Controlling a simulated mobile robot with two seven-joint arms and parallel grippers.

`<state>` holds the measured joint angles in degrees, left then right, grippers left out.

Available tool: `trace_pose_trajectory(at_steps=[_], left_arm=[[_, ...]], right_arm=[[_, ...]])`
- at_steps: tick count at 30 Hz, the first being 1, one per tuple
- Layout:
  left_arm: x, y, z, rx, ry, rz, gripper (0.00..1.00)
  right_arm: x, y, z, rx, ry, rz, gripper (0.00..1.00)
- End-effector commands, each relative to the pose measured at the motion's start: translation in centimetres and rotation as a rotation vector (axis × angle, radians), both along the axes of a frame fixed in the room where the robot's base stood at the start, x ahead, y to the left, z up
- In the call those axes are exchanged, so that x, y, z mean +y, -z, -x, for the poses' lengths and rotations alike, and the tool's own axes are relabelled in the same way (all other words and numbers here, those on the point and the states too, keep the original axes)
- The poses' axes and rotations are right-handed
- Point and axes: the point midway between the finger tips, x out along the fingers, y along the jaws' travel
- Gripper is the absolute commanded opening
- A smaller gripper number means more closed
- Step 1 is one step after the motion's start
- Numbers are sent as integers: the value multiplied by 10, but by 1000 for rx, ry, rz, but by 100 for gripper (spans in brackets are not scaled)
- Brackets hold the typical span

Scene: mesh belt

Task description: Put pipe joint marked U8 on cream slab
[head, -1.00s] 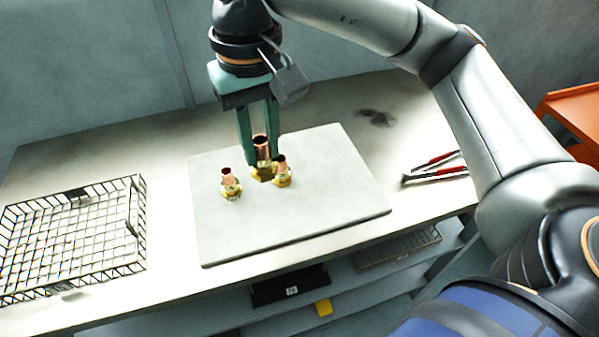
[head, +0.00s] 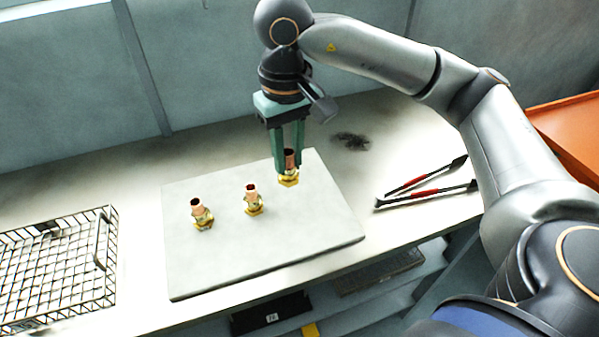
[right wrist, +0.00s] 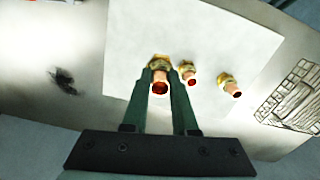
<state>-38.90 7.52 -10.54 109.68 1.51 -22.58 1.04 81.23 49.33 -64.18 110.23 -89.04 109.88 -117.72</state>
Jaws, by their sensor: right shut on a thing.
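My right gripper (head: 288,170) points down over the far right part of the cream slab (head: 225,265). It is shut on a copper and brass pipe joint (head: 290,178), which also shows between the fingers in the right wrist view (right wrist: 160,82). I cannot tell whether this joint touches the slab. Two more pipe joints stand upright on the slab to the left, a middle one (head: 253,200) and a left one (head: 202,214). Both also show in the right wrist view, the middle one (right wrist: 190,76) and the left one (right wrist: 230,86). No marking is readable on any joint. My left gripper is not in view.
A black wire basket (head: 60,265) stands on the bench left of the slab. Red-handled tools (head: 425,190) lie to the right. A dark stain (head: 350,140) marks the bench behind the slab. An orange surface (head: 570,135) is at far right. Shelves are below the bench.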

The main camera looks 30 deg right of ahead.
Motion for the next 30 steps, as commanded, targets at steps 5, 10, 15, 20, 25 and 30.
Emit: trace_pose_trajectory(at_steps=[5,10,15,20,25,30], left_arm=[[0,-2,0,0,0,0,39],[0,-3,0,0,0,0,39],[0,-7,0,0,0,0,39],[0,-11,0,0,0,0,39],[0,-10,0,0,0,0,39],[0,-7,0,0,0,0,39]], right_arm=[[-22,31,-8,5,-1,1,0],[-31,42,-11,3,-3,0,0],[-39,61,-14,6,-3,1,0],[-38,80,-14,4,-3,0,0],[-38,82,-14,1,-3,-1,0],[-38,84,-14,2,-3,-1,0]])
